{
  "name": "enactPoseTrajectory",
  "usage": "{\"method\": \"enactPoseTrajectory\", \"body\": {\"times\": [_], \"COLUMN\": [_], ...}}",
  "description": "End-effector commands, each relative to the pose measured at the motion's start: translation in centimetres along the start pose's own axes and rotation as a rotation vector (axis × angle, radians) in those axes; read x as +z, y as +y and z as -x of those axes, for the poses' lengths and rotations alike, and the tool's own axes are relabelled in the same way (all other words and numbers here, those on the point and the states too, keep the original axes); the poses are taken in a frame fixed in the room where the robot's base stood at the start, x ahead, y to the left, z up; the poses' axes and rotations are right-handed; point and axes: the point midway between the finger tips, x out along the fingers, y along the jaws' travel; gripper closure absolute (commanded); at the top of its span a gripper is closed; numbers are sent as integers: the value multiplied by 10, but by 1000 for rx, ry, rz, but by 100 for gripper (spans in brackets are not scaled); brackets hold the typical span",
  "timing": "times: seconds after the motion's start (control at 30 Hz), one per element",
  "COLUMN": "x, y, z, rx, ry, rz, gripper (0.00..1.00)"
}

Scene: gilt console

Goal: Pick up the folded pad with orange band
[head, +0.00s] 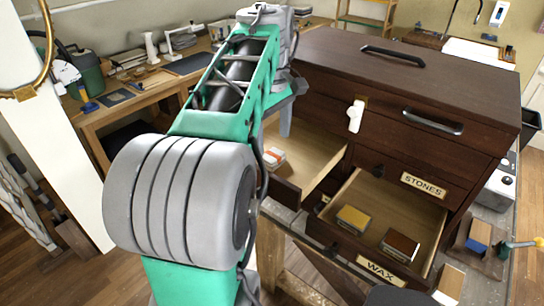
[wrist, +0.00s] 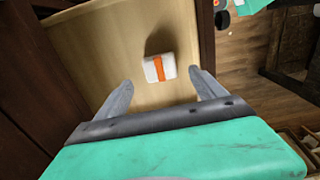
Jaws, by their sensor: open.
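The folded pad with orange band (wrist: 151,70) is white, with an orange stripe across its middle. It lies flat on the floor of an open wooden drawer (wrist: 95,50). In the head view the pad (head: 272,159) shows small in the left open drawer (head: 318,143), partly hidden by my arm. My gripper (wrist: 161,80) is open and empty above the drawer. In the wrist view its two fingers stand either side of the pad's near edge, apart from it. In the head view my arm hides most of the gripper.
The dark cabinet (head: 400,75) stands around the drawer. Its open WAX drawer (head: 395,205) holds a yellow-topped block (head: 353,218) and a brown-topped block (head: 400,245). The STONES drawer (head: 424,185) is closed. A workbench (head: 150,100) with tools stands at the left.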

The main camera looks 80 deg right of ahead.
Motion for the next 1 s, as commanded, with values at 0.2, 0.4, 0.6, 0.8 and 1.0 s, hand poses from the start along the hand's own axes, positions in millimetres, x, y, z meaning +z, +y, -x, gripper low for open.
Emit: {"method": "enactPoseTrajectory", "body": {"times": [0.2,0.4,0.6,0.8,1.0], "x": [-1,3,3,3,3], "y": [-1,-1,-1,-1,-1], "z": [-8,-46,-50,-49,-49], "rx": [2,5,5,4,4], "ry": [3,1,2,1,1], "rz": [1,1,1,1,1], "gripper": [20,20,20,24,40]}}
